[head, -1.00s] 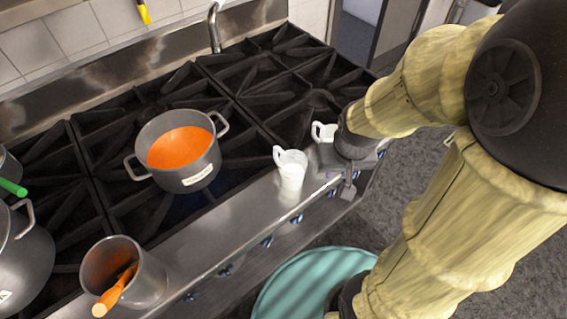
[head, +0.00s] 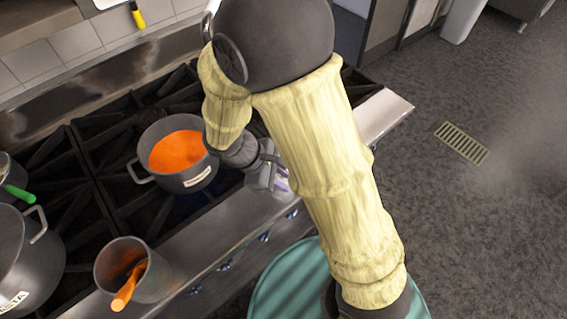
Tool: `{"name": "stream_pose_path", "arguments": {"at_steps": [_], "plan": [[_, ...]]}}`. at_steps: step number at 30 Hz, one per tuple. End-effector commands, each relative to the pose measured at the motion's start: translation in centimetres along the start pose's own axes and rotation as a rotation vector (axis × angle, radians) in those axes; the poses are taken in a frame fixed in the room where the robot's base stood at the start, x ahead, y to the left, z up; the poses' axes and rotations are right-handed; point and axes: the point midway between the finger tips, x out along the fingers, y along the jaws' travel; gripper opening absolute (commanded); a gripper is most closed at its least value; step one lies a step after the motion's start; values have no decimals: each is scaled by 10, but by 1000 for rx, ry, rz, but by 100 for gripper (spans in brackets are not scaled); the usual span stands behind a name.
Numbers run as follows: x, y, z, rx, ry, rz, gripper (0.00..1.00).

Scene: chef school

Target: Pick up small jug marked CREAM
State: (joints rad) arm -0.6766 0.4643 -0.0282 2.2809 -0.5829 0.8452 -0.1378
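My gripper (head: 268,178) is over the steel front ledge of the stove, just right of the orange soup pot, pointing down. My arm and wrist cover most of it, so I cannot tell whether its fingers are open or shut. A small pale patch shows at the gripper's right side; it may be part of a white jug. The two small white jugs seen earlier on the ledge and stove edge are otherwise hidden behind my arm and gripper. No CREAM label can be read.
A grey pot of orange soup (head: 190,180) sits on the burners close left of my gripper. A grey metal container (head: 150,283) with an orange-handled utensil (head: 128,288) stands on the front ledge. A large pot marked PASTA (head: 28,262) is at the left. Grey floor lies right.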

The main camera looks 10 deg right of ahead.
Motion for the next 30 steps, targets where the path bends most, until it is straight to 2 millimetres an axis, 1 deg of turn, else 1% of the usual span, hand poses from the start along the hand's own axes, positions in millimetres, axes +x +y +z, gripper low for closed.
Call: {"name": "stream_pose_path", "arguments": {"at_steps": [1,5,9,12,15,18,20,30], "plan": [[-8,-2,-10,-91,-44,50,23],[-25,-5,-34,-314,-170,199,23],[-49,-12,-69,-545,-315,398,23],[-67,-21,-94,-675,-405,539,23],[-80,-30,-112,-755,-466,643,23],[-87,-34,-120,-791,-496,696,23],[-88,-35,-122,-798,-502,707,23],[-86,-32,-121,-795,-501,703,23]]}}
